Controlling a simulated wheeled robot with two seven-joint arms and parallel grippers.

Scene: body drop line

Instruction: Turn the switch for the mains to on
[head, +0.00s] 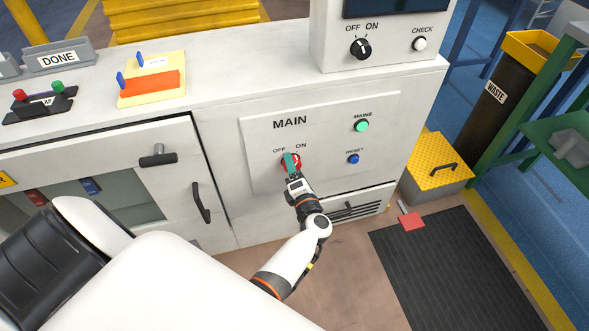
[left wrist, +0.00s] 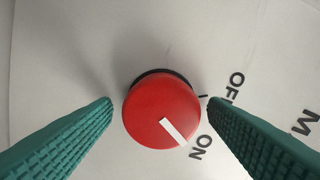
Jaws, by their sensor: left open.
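The mains switch is a round red knob (head: 298,163) on the MAIN panel (head: 325,150) of the white cabinet. In the left wrist view the knob (left wrist: 150,112) fills the middle. Its white pointer (left wrist: 173,132) points down and right, towards the ON label (left wrist: 200,147) and away from the OFF label (left wrist: 235,88). My left gripper (head: 291,161) is open in front of the knob. Its green fingers (left wrist: 160,108) stand on either side of the knob with small gaps. The MAINS lamp (head: 362,126) looks bright green. My right gripper is not in view.
A blue RESET button (head: 353,159) sits right of the knob. A black OFF/ON selector (head: 361,48) is on the upper box. A dark door handle (head: 201,203) lies left of the panel. A yellow step box (head: 437,162) stands right of the cabinet.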

